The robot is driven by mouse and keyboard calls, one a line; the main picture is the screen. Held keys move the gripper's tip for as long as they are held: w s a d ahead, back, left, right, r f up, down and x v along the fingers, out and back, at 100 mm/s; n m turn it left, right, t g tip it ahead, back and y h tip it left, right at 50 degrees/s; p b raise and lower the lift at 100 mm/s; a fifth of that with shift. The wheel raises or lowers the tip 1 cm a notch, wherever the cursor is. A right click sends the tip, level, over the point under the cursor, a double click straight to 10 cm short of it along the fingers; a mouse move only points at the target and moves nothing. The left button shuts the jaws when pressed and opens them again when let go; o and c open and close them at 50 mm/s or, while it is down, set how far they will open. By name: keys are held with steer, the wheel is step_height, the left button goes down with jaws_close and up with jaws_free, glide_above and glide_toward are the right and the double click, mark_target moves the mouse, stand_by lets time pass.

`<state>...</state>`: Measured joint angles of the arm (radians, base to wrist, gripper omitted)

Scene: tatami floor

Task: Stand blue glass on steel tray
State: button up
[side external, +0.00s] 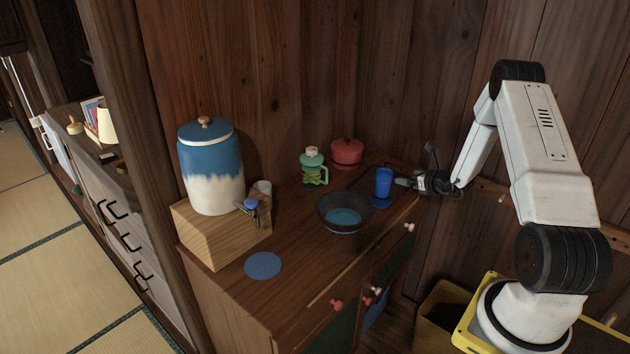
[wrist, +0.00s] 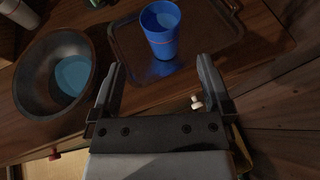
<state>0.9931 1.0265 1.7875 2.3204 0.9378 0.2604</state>
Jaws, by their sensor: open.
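The blue glass (side external: 384,182) stands upright on the dark, shiny steel tray (wrist: 212,38), on top of the wooden cabinet. In the wrist view, the glass (wrist: 161,32) is near the tray's front edge, with a blue reflection below it. My gripper (wrist: 159,62) is open and empty. Its two fingers are apart, with the glass just beyond their tips and roughly centred between them. In the side view, my gripper (side external: 402,182) is close to the right of the glass. Contact between them does not show.
A dark bowl (side external: 343,213) with a blue inside is left of the glass. A green jug (side external: 313,169) and a red pot (side external: 347,151) stand behind. A blue-and-white dispenser (side external: 210,168) stands on a wooden box at the left. A blue disc (side external: 263,265) lies at the front.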

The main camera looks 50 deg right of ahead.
stand_by(0.4)
steer(key=w+a+r+n+g+y, duration=0.1)
steer(key=a+r+n+g+y, duration=0.15)
steer(key=a+n, duration=0.45)
steer(key=a+r+n+g+y, duration=0.1)
steer(key=a+n+y, duration=0.3)
steer(key=a, duration=0.6)
steer(key=w+a+r+n+g+y, duration=0.1)
steer(key=a+r+n+g+y, duration=0.15)
steer(key=a+n, duration=0.45)
steer(key=s+a+r+n+g+h, duration=0.2)
steer(key=s+a+r+n, duration=0.1)
steer(key=s+a+n, duration=0.3)
steer(key=s+a+r+n+g+h, duration=0.2)
steer(key=s+a+n, duration=0.4)
steer(key=a+n, duration=0.4)
steer(key=n+h, duration=0.1)
steer(key=n, duration=0.4)
steer(key=shift+s+a+r, duration=0.15)
steer(key=shift+s+r, duration=0.15)
steer(key=shift+r, duration=0.1)
